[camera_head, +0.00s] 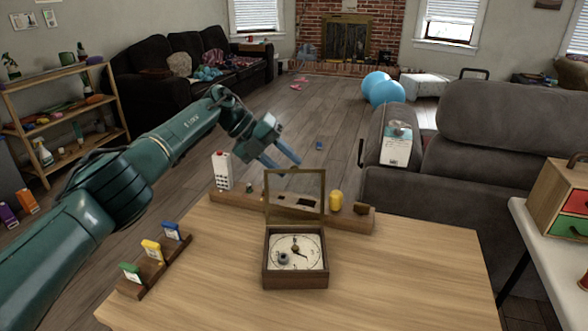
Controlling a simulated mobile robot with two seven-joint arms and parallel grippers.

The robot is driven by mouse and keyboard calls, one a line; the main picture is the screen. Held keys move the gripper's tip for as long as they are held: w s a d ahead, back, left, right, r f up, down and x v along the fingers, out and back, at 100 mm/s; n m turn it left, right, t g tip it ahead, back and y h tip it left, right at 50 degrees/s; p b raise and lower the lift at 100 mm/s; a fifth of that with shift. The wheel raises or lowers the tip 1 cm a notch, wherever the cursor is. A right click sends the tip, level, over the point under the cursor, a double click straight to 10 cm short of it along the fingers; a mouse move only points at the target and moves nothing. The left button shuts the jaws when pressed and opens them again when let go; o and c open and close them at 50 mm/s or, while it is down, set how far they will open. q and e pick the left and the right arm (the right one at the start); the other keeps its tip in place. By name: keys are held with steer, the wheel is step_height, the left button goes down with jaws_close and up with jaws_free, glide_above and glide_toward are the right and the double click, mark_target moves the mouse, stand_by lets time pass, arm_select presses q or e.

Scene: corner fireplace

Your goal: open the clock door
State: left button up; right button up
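The clock (296,284) is a brown wooden box with a pale dial, near the middle of the wooden table. A black knob-like piece sits at the lower left of the dial. Its framed clear door (268,200) stands upright at the back edge of the box, so the dial is uncovered. My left gripper (284,165) has two blue fingers spread apart with nothing between them. In the picture it is just above the door's top edge; I cannot tell whether it touches. My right gripper is not in view.
A small rack at left holds green, yellow and blue items (152,250). The table's front right is clear.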

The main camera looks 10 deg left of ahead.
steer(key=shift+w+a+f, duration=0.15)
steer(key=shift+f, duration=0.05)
arm_select(q)
steer(key=v, duration=0.9)
steer(key=shift+p, duration=0.3)
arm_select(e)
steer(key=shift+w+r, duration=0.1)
arm_select(q)
steer(key=shift+a+r, duration=0.1)
